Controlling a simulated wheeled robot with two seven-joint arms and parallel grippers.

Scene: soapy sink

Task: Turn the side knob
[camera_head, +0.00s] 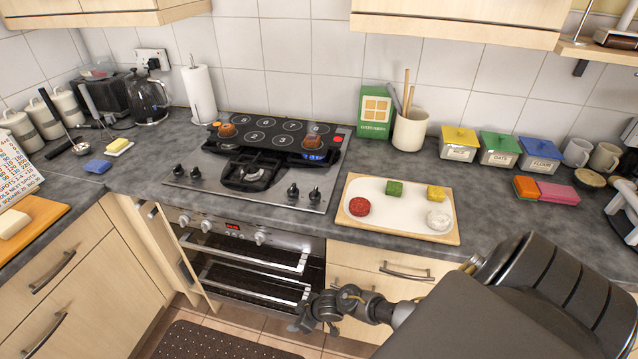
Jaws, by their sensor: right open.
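Dark knobs stand on the steel hob (232,185): a left pair (187,172) at its left edge and a right pair (303,193) near its front right. More knobs, among them a right oven knob (260,238), sit on the oven's control panel (222,228) below. I cannot tell which one is the side knob. My right gripper (303,317) is open, low in front of the oven's right side, apart from all the knobs. Its fingers look small and dark, with nothing seen between them. My left gripper is not in view.
A white board (395,218) with coloured pieces lies right of the hob. A black numbered panel (275,133) with two brown items covers the hob's back. The oven door handle (250,262) and a drawer handle (407,273) jut out near my right arm. A dark mat (205,343) lies on the floor.

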